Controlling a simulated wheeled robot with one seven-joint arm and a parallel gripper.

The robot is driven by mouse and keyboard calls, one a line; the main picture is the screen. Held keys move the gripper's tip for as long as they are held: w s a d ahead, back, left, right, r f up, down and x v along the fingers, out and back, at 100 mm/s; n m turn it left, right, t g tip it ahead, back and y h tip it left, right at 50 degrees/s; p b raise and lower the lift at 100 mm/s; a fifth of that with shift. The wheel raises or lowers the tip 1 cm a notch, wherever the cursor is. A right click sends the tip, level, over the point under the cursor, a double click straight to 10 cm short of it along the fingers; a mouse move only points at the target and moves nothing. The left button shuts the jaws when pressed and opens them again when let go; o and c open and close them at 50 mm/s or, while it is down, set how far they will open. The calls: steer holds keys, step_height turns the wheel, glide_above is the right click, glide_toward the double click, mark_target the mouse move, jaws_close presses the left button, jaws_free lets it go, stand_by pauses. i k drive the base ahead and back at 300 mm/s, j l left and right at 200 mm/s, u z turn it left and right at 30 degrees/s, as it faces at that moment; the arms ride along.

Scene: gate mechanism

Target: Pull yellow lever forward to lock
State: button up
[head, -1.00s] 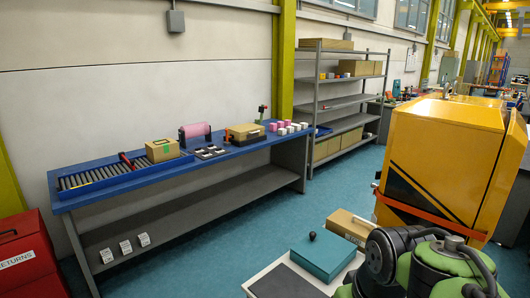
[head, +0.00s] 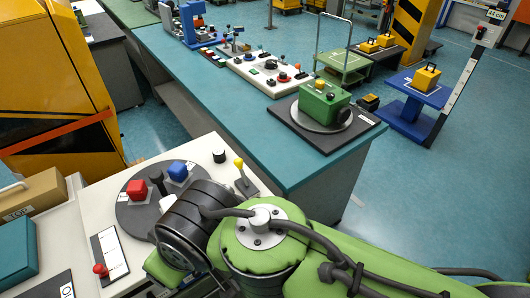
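A lever with a yellow knob (head: 239,163) stands on a grey mount near the right edge of the white panel (head: 205,150), just beyond my arm. Its stem leans slightly, with the knob up and to the left of the mount. My green and dark grey arm fills the lower middle of the head view and covers part of the panel. My gripper does not show, so its place relative to the lever cannot be seen.
On the panel are a dark round plate with a red block (head: 138,189) and a blue block (head: 178,171), a black knob (head: 219,156) and a red-knobbed lever (head: 100,269). A teal bench (head: 255,125) with a green box (head: 324,103) lies beyond. A yellow cabinet (head: 50,80) stands left.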

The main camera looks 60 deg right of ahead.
mark_target(238, 162)
steer(key=l+z, duration=0.1)
steer(key=z, duration=0.35)
steer(key=k+l+z, duration=0.1)
steer(key=z, duration=0.4)
steer(key=l+z, duration=0.15)
steer(key=z, duration=0.3)
steer(key=l+u, duration=0.1)
steer(key=u, duration=0.35)
steer(key=i+l+u, duration=0.1)
steer(key=u, duration=0.3)
steer(key=l+u, duration=0.2)
steer(key=u, duration=0.25)
steer(key=l+u, duration=0.15)
steer(key=u, duration=0.25)
steer(key=l+u, duration=0.15)
steer(key=u, duration=0.3)
